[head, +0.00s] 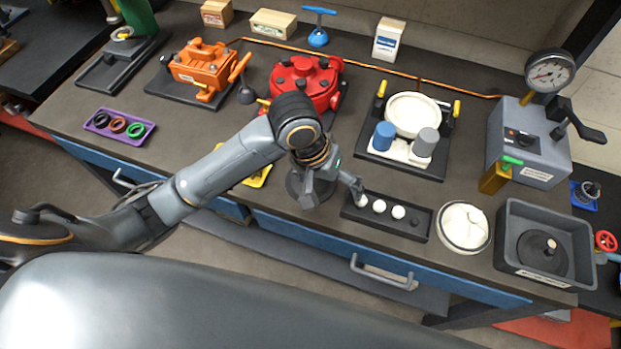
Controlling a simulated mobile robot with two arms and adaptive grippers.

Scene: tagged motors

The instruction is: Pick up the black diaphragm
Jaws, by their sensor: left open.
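A black disc with a small pale-tipped knob at its centre, which looks like the black diaphragm (541,252), lies flat inside a grey open bin (512,266) at the right front of the bench. My left gripper (358,192) is open, above the left end of a black tray (394,232) that holds white balls and a dark one. It is well to the left of the disc, and a white round dish stands between them. Whether its fingers touch a ball cannot be told. My right gripper is not in view.
A white round dish (464,227) stands beside the bin. A grey box with a gauge (550,71) stands behind the bin. A white ring fixture (414,115) with blue and grey cylinders, a red motor (303,84) and an orange motor (203,65) stand farther back.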

